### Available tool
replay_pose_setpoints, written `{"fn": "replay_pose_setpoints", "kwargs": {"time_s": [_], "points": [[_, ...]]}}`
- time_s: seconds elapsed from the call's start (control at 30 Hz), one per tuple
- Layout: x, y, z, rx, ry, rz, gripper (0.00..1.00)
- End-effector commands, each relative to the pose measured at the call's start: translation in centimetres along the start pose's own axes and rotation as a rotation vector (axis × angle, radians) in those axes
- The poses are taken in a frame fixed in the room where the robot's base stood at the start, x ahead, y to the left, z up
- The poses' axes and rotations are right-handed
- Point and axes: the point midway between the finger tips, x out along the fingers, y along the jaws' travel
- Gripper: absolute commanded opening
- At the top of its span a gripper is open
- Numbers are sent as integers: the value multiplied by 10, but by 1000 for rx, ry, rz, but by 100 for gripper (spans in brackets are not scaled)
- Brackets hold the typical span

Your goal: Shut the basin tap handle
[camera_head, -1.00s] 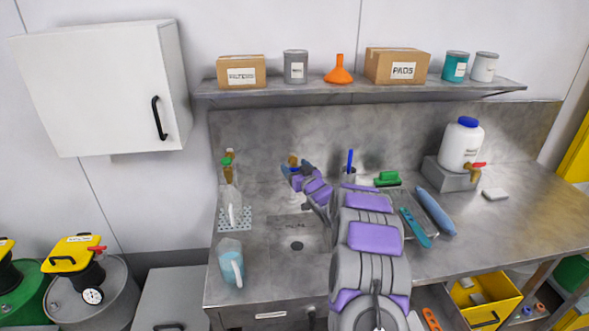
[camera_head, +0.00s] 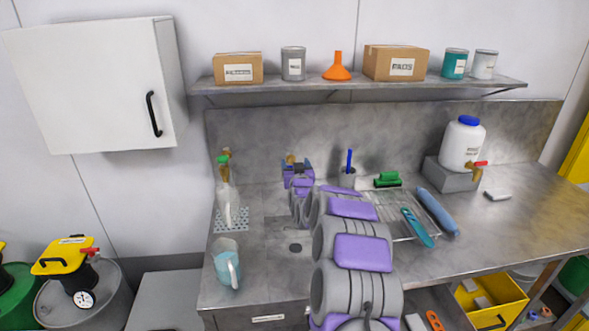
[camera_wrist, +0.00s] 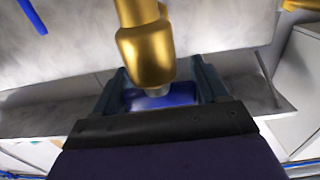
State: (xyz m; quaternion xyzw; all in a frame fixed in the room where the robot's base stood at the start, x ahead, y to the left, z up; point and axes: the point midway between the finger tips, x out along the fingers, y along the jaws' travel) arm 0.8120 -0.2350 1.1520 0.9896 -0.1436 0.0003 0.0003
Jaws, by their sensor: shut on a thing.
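The brass basin tap (camera_head: 291,158) is on the steel back panel above the sink, mostly hidden behind my gripper (camera_head: 297,168) in the head view. In the wrist view the brass tap body (camera_wrist: 146,50) hangs down in front of my gripper (camera_wrist: 162,78). The blue tap handle (camera_wrist: 180,98) lies between the two dark jaws, which are shut on it. The brass spout hides part of the handle. The handle's exact angle cannot be told.
A jug (camera_head: 227,265) stands on the front left counter. A shelf (camera_head: 350,85) runs above.

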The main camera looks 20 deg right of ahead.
Motion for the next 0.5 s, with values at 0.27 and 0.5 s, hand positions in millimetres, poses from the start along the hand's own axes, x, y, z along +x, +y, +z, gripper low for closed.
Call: {"fn": "replay_pose_setpoints", "kwargs": {"time_s": [0.27, 0.5], "points": [[0, 1, 1, 1, -3, 9, 42], [0, 1, 1, 1, -2, 8, 88]]}}
